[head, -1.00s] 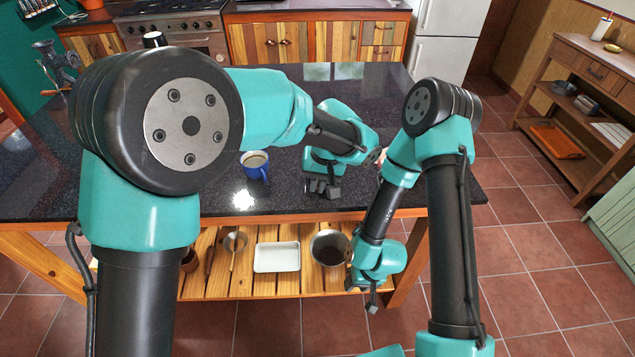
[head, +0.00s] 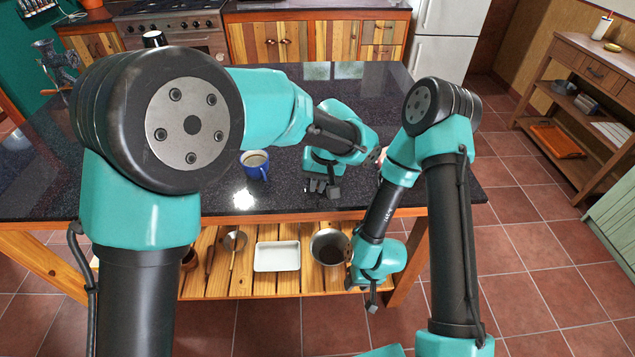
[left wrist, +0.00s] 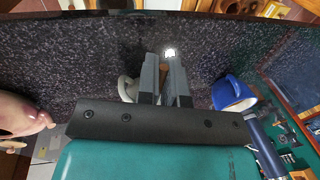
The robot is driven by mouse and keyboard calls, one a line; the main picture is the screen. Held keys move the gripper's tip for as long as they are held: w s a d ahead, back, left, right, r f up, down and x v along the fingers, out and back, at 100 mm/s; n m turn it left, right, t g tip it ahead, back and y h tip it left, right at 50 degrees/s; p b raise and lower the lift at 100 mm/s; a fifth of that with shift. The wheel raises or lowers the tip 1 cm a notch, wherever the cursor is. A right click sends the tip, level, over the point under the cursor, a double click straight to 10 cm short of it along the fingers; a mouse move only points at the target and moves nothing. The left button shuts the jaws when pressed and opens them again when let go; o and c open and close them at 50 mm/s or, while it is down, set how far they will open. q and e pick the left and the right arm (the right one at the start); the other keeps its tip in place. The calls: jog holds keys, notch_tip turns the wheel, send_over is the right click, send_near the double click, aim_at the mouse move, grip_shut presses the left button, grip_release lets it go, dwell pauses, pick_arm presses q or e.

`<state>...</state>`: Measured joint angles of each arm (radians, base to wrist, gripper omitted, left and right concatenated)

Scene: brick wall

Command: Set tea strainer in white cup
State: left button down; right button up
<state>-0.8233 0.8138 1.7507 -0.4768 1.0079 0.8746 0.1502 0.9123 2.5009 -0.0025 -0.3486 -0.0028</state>
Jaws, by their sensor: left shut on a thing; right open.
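My left gripper (head: 322,190) is low over the dark table top, right of the blue mug. In the left wrist view its fingers (left wrist: 166,82) are close together on a thin brownish strip, which looks like part of the tea strainer; the rest of it is hidden. A pale, rounded edge (left wrist: 127,89), likely the white cup, shows just left of the fingers, mostly hidden behind them. I cannot tell whether they touch. In the head view my arm hides the cup. My right gripper (head: 371,300) hangs open and empty below the table's front edge.
A blue mug (head: 265,173) with a pale drink stands left of my left gripper. A pinkish rounded object (left wrist: 22,114) is at the left of the wrist view. The lower shelf holds a white tray (head: 259,265) and a metal pot (head: 342,236). The front-left table top is clear.

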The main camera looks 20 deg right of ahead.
pick_arm(q)
jog(key=c, duration=1.2)
grip_release()
jog(key=shift+r, duration=0.15)
jog(key=d+r, duration=0.1)
jog(key=r, duration=0.4)
jog(key=d+r, duration=0.1)
jog(key=r, duration=0.5)
jog(key=s+d+r, duration=0.1)
jog(key=r, duration=0.4)
jog(key=shift+d+r, duration=0.15)
jog(key=shift+r, duration=0.25)
